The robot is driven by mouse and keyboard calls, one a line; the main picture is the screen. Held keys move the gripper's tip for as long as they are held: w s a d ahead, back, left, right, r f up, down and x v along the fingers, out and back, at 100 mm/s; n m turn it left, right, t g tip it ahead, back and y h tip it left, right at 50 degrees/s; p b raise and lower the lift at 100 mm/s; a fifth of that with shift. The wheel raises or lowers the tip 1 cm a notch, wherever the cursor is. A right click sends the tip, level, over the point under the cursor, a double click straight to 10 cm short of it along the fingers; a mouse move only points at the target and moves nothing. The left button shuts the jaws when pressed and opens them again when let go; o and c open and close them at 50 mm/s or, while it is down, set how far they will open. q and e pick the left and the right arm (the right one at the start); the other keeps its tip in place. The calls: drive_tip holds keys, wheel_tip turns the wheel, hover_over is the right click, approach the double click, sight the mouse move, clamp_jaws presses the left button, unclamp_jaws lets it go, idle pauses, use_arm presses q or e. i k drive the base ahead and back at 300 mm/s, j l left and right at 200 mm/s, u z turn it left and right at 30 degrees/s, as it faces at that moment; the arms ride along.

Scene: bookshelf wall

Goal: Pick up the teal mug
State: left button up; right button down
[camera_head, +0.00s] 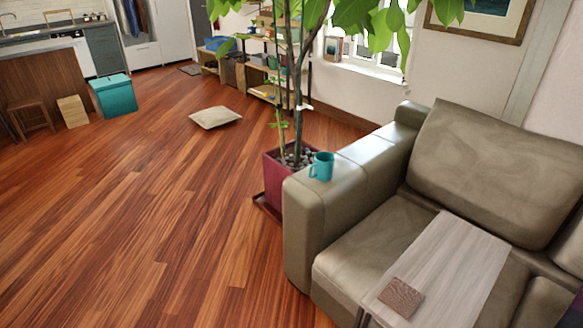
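The teal mug (322,166) stands upright on the near left armrest (350,170) of a grey-brown sofa, close to its outer front end. Its handle points left in the head view. Nothing touches or covers the mug. Neither of my grippers shows in this view.
A potted tree (272,181) in a dark red planter stands just behind the armrest, its trunk and leaves rising beside the mug. A light wooden side table (450,262) with a brown coaster (401,298) sits over the seat. The wooden floor (130,220) at left is largely clear.

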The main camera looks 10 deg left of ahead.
sight(323, 165)
drive_tip(key=i+j+z, duration=0.2)
drive_tip(key=i+j, duration=0.7)
